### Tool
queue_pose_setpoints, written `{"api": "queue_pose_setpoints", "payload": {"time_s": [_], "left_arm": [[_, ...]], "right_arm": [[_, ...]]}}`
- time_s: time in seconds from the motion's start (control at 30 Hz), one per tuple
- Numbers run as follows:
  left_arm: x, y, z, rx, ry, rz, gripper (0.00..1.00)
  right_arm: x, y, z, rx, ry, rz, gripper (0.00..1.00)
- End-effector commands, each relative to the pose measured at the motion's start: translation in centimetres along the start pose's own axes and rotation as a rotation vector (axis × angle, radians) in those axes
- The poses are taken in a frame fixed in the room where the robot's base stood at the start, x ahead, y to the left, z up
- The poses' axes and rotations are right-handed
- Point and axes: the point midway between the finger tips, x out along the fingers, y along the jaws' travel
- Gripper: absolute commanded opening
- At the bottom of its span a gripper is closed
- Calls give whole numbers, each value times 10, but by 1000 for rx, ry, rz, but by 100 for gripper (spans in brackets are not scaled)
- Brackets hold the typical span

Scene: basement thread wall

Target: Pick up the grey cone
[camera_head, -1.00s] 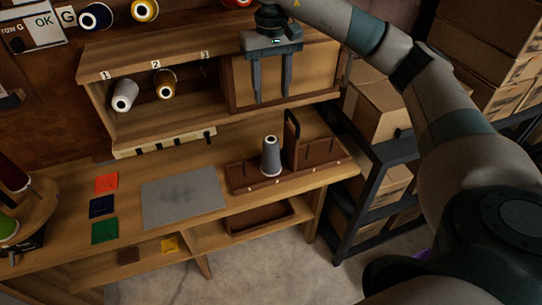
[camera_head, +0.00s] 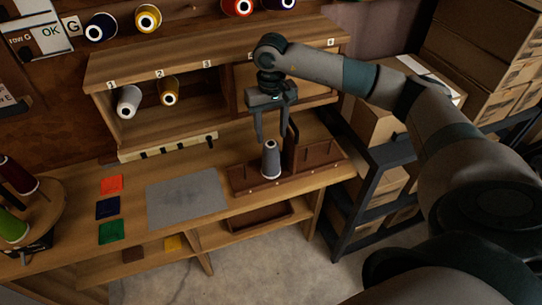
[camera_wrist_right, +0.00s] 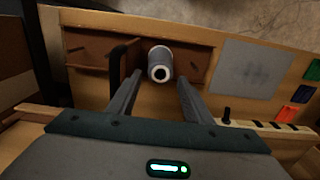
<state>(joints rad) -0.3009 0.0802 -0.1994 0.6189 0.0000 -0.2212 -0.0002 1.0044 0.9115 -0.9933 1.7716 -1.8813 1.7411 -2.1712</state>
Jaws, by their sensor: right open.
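The grey cone (camera_head: 271,160) stands upright on a brown wooden rack (camera_head: 243,184) at the right part of the bench. My right gripper (camera_head: 273,138) is open and points down just above and behind the cone, with nothing between its fingers. In the right wrist view the cone (camera_wrist_right: 160,64) shows its top, beyond the fingertips and between their lines. The right gripper's two fingers (camera_wrist_right: 158,84) are spread apart there. My left gripper is not in view.
A dark upright post (camera_wrist_right: 122,66) on the rack stands close beside the cone. The shelf with numbered slots (camera_head: 210,68) rises behind. A grey mat (camera_head: 186,198) and coloured swatches (camera_head: 108,208) lie to the left. Boxes on a dark rack (camera_head: 385,155) stand at right.

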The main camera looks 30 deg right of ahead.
Motion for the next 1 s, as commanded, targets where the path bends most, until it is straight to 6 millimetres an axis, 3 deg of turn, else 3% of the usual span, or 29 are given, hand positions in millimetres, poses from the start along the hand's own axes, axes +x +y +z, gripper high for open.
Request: {"api": "queue_pose_setpoints", "payload": {"time_s": [0.57,0.8,1.0], "left_arm": [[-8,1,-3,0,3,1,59],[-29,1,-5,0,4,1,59],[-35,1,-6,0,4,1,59]], "right_arm": [[10,0,0,0,-2,-1,46],[32,-1,0,0,-3,-1,46],[54,-1,0,1,-2,-1,46]]}}
